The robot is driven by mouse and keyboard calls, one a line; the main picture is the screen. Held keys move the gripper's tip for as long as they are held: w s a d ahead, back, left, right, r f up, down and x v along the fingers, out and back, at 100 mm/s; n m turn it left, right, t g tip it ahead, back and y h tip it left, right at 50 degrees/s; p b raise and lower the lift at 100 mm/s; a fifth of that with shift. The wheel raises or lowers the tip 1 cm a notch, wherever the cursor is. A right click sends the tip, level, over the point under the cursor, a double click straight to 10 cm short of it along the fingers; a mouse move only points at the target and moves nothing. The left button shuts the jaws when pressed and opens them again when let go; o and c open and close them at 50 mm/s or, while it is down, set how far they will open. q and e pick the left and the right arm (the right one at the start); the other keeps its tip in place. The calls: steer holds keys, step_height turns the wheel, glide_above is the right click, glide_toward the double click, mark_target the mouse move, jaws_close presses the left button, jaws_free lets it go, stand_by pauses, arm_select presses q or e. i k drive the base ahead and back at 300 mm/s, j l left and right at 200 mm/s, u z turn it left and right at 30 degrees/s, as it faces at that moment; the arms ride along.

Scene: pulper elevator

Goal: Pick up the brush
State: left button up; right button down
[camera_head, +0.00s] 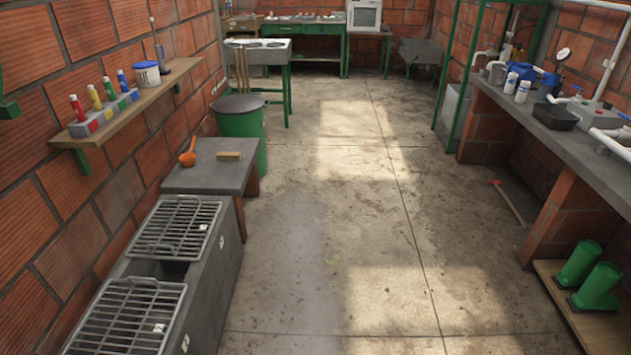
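A small tan block that looks like the brush (229,156) lies on the low grey table (205,180) along the left wall. It sits near the table's far edge, to the right of an orange ladle (188,153). Nothing touches the brush that I can see. Its bristles are too small to make out. Neither of my grippers is in view.
A dark trough with metal grates (175,228) stands in front of the table. A green bin (241,125) stands behind it. A wall shelf (140,100) overhangs on the left. The middle floor (350,200) is clear; a red-headed tool (508,202) lies right.

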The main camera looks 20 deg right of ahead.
mark_target(221, 156)
steer(key=l+z, duration=0.1)
steer(key=z, duration=0.2)
steer(key=i+l+z, duration=0.15)
steer(key=l, duration=0.4)
steer(key=i+l+z, duration=0.2)
steer(key=i+l, duration=0.2)
steer(key=l, duration=0.15)
steer(key=i+l+z, duration=0.15)
steer(key=i+l, duration=0.2)
steer(key=l, duration=0.15)
steer(key=i+l+u, duration=0.1)
steer(key=i, duration=0.35)
steer(key=i+l+u, duration=0.15)
steer(key=i, duration=0.3)
steer(key=i+l+u, duration=0.1)
steer(key=i, duration=0.3)
steer(key=l, duration=0.1)
